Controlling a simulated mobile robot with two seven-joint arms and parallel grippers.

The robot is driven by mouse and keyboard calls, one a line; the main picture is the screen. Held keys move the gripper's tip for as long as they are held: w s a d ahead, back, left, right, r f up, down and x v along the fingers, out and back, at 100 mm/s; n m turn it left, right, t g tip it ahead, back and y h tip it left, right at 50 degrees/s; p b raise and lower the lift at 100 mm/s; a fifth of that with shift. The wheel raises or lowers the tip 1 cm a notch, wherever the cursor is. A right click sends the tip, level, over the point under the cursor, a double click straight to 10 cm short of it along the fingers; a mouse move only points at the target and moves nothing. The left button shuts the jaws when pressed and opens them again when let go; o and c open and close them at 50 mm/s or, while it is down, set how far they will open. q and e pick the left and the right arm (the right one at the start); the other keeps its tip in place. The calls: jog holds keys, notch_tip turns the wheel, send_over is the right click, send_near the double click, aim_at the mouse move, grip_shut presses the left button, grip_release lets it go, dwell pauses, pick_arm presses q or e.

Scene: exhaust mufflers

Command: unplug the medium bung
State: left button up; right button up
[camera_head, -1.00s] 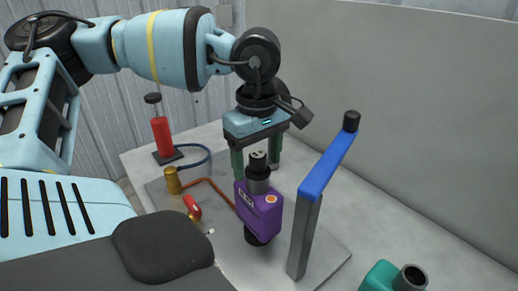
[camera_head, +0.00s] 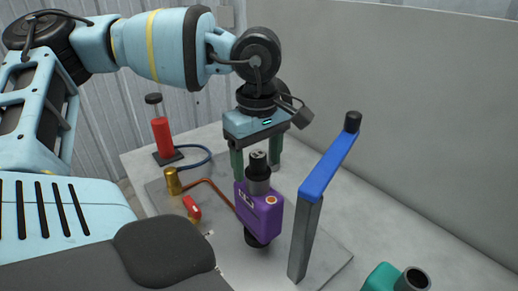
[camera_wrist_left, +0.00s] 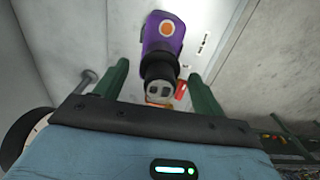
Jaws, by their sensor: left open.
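A purple muffler (camera_head: 258,212) stands on a grey plate, with a dark neck (camera_head: 258,187) and a black bung (camera_head: 258,165) at its top. The bung shows two small light holes in its end. My left gripper (camera_head: 256,162) is open above the muffler, its two green fingers pointing down, one on each side of the bung. In the left wrist view the bung (camera_wrist_left: 158,82) lies between the fingers (camera_wrist_left: 159,88), with gaps on both sides and no clear contact. The purple muffler (camera_wrist_left: 163,32) shows beyond it. My right gripper is not in view.
A post with a blue top arm (camera_head: 328,165) and black end stands close to the right of the muffler. A teal muffler (camera_head: 380,277) with an open pipe is at lower right. A red cylinder (camera_head: 161,133), brass fitting (camera_head: 173,181) and red valve handle (camera_head: 192,207) lie left. A wall stands behind.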

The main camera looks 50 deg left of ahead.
aim_at(258, 154)
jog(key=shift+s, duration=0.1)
pick_arm(q)
jog(key=c, duration=1.3)
jog(key=shift+r, duration=0.75)
jog(key=shift+r+p, duration=0.3)
jog(key=shift+r, duration=1)
jog(key=shift+r+p, duration=0.3)
jog(key=shift+r, duration=0.7)
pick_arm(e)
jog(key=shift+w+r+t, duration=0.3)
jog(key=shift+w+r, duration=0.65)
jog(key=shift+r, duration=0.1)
